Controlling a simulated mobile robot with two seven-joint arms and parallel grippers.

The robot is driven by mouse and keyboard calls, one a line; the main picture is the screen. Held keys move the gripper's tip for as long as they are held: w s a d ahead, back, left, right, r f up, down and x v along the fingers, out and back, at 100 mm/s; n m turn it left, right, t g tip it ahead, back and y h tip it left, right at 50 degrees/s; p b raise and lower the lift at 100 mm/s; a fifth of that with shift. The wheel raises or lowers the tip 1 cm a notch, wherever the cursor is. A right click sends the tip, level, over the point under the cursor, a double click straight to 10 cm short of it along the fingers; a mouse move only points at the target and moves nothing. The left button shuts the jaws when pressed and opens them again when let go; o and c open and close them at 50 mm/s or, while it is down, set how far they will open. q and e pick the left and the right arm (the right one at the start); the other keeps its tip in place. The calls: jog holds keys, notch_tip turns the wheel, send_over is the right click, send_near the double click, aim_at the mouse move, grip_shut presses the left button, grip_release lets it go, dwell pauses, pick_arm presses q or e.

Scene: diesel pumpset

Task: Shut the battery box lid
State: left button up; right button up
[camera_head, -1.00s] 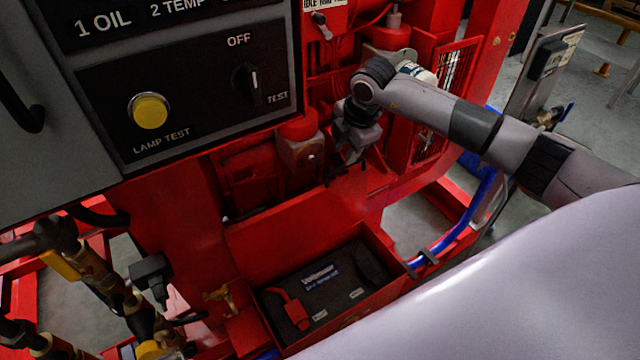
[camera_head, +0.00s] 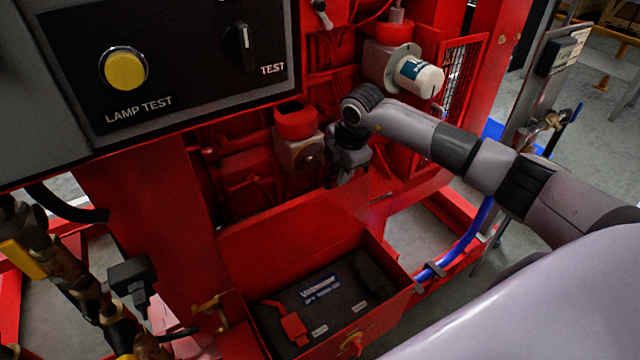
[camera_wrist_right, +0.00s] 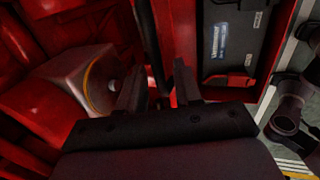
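The red battery box (camera_head: 408,300) stands open, with a dark battery (camera_head: 350,290) inside; the battery also shows in the wrist view (camera_wrist_right: 228,40). Its red lid (camera_head: 285,240) stands raised at the box's back side. My right gripper (camera_head: 336,184) points down at the lid's upper edge, near its right part. In the wrist view the two fingers (camera_wrist_right: 158,92) are apart, with a thin dark edge, seemingly the lid's, running between them. Whether a finger touches the lid I cannot tell. My left gripper is not in view.
A grey control panel (camera_head: 185,75) hangs at the upper left. Red engine parts (camera_head: 298,145) and a white cylinder (camera_head: 420,78) are close behind my right gripper. A blue hose (camera_head: 465,240) runs right of the box. Brass pipes (camera_head: 85,285) stand at the left.

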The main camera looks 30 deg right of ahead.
grip_shut()
jog(key=shift+s, duration=0.15)
jog(key=shift+s+d+f+p, duration=0.1)
jog(key=shift+s+p, duration=0.65)
jog(key=shift+s, duration=0.2)
jog(key=shift+s, duration=0.1)
